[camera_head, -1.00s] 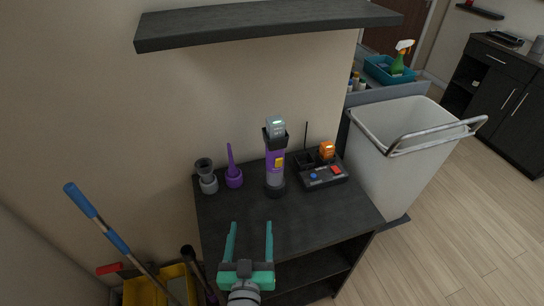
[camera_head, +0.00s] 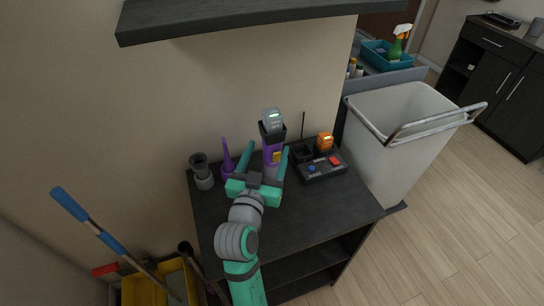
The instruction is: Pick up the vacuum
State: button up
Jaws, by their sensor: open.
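The vacuum (camera_head: 272,148) is a purple and grey upright handheld unit with a yellow patch and a grey top with a green light. It stands upright on the dark cabinet top (camera_head: 290,222), near the wall. My gripper (camera_head: 268,156) is open, with its teal fingers reaching toward the vacuum at its lower half. One finger shows on the right of the vacuum and the other on its left. Whether the fingers touch it cannot be told. My gripper hides the base of the vacuum.
A grey nozzle (camera_head: 202,172) and a purple pointed nozzle (camera_head: 228,160) stand to the left. A dark control box (camera_head: 320,168) with an orange block (camera_head: 324,142) is close on the right. A dark shelf (camera_head: 250,16) hangs above. A white bin (camera_head: 395,150) stands right of the cabinet.

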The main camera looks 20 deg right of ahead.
jog(key=shift+x, duration=2.65)
jog(key=shift+d+f, duration=0.1)
jog(key=shift+f, duration=0.05)
grip_shut()
